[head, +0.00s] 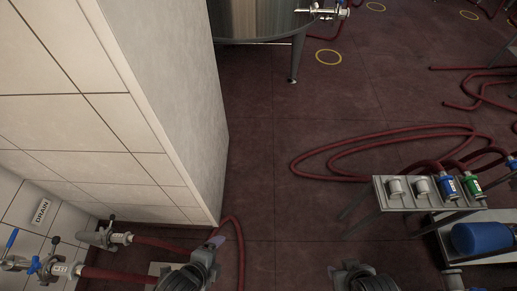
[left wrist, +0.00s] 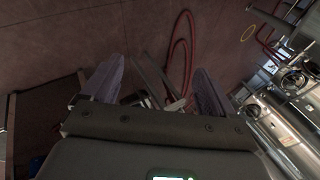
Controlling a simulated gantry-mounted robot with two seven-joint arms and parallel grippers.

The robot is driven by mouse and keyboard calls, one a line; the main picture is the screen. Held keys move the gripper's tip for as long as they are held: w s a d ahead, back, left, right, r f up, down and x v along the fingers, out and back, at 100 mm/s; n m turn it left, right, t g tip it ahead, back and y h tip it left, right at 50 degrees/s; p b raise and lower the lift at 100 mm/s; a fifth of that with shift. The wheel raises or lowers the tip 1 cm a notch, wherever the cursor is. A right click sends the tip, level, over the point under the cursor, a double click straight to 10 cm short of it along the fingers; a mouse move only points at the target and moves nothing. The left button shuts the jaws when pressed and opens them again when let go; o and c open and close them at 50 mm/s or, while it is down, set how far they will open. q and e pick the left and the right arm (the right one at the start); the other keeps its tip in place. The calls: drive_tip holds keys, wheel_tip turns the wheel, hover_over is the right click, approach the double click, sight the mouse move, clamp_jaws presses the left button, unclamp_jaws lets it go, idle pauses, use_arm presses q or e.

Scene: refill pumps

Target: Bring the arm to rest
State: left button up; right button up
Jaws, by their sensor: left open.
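My left gripper (head: 214,243) is low in the head view, left of centre, above the dark red floor beside the tiled wall. In the left wrist view its two purple-grey fingers (left wrist: 155,82) stand wide apart with nothing held between them. Part of a metal frame and a red hose show beyond the fingers. My right gripper (head: 345,274) shows only in part at the bottom edge of the head view, and its jaws cannot be made out.
A white tiled wall block (head: 170,110) stands close on the left. Red hoses with valves (head: 112,236) lie near the DRAIN sign (head: 41,211). A metal stand (head: 408,206) with several couplings and a blue pump motor (head: 480,238) are at right. A steel tank (head: 260,18) stands behind. The middle floor is mostly clear.

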use_arm(q)
drive_tip(key=s+a+r+n+g+y, duration=0.3)
drive_tip(key=a+n, duration=0.6)
drive_tip(key=n, duration=0.9)
wheel_tip(320, 180, up, 38)
drive_tip(key=p, duration=3.8)
wheel_tip(320, 180, down, 58)
drive_tip(key=b, duration=5.8)
drive_tip(key=shift+s+r, duration=0.1)
drive_tip(key=shift+r, duration=0.1)
